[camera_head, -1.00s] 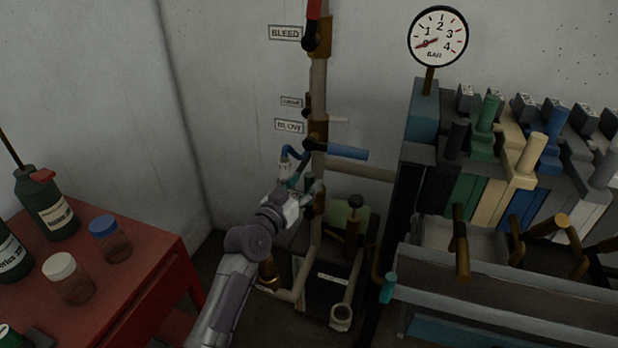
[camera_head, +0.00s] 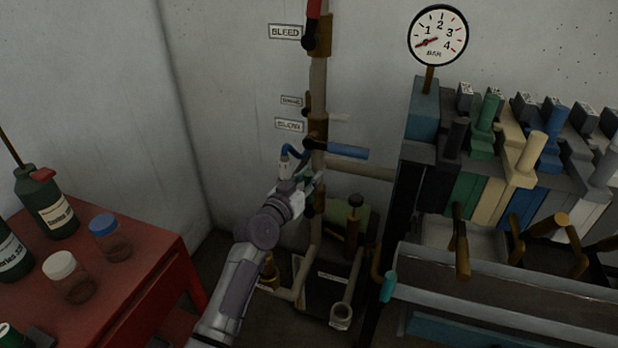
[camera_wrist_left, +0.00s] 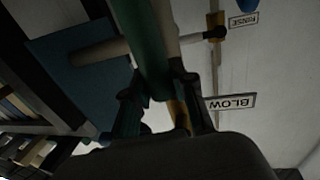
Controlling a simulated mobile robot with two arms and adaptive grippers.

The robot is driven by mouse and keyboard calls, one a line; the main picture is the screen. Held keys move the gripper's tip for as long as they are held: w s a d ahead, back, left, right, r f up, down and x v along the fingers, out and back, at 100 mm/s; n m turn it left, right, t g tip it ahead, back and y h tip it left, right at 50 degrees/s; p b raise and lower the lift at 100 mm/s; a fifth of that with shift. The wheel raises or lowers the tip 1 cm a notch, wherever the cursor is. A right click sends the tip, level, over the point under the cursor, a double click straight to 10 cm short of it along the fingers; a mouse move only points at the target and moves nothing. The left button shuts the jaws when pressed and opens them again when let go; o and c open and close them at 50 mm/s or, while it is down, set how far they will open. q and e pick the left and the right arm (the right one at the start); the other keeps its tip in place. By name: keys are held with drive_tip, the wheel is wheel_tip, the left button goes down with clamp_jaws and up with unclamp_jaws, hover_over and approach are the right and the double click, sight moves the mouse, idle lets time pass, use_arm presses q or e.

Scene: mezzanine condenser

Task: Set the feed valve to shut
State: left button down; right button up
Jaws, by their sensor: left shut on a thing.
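My left gripper (camera_head: 306,184) is at the vertical pipe, below the BLOW label, and is shut on a green valve handle (camera_head: 308,173). In the left wrist view the green handle (camera_wrist_left: 143,35) runs between the two fingers of the gripper (camera_wrist_left: 155,88). No FEED label is readable, so I cannot confirm by label that this is the feed valve. The gripper hides most of the valve body and the handle's exact angle. My right gripper is not in view.
Just above the gripper a blue lever (camera_head: 347,151) sticks out right from the pipe (camera_head: 318,90). A red-handled BLEED valve (camera_head: 318,36) is higher up. A pressure gauge (camera_head: 438,42) and coloured levers stand right. A red table (camera_head: 150,262) with bottles and jars stands left.

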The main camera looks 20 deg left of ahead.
use_arm(q)
drive_tip(key=shift+d, duration=0.15)
use_arm(e)
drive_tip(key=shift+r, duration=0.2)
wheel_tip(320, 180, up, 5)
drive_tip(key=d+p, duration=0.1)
drive_tip(key=p, duration=0.4)
use_arm(q)
drive_tip(key=d+f+m+g+y+b, duration=0.1)
drive_tip(key=d+f+m+y+b, duration=0.2)
drive_tip(key=d+f+m, duration=0.9)
drive_tip(key=shift+s+f+m+g+b, duration=0.3)
drive_tip(key=shift+m+g+b, duration=0.1)
drive_tip(key=shift+m+b, duration=1.35)
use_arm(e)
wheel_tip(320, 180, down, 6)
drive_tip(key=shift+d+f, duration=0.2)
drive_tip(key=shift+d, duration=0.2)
use_arm(q)
drive_tip(key=shift+m, duration=0.25)
drive_tip(key=c, duration=0.9)
unclamp_jaws()
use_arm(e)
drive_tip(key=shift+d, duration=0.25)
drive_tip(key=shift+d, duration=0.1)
